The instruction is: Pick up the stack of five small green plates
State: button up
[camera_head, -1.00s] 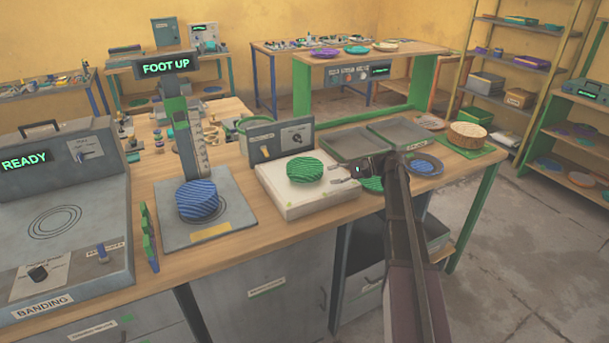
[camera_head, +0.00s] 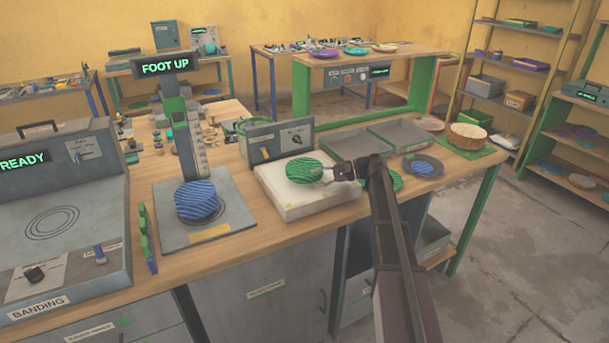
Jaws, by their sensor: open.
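A stack of small green striped plates (camera_head: 303,170) sits on the white slab (camera_head: 292,208) in the middle of the bench. The single plates in it cannot be counted from here. My gripper (camera_head: 328,174) is open at the right side of the stack, its fingertips at or very near the stack's right edge. Whether the fingers touch or reach around the rim cannot be told. Another green plate (camera_head: 396,182) shows partly behind my arm, to the right of the slab.
A blue striped stack (camera_head: 197,200) stands on the press plate under the "FOOT UP" column (camera_head: 186,135) at left. A control box (camera_head: 278,139) stands behind the slab. Grey trays (camera_head: 355,142) lie at the back right, beside a dark plate with blue (camera_head: 422,166) and a basket (camera_head: 467,137).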

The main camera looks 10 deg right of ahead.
jog(key=shift+x, duration=0.9)
grip_shut()
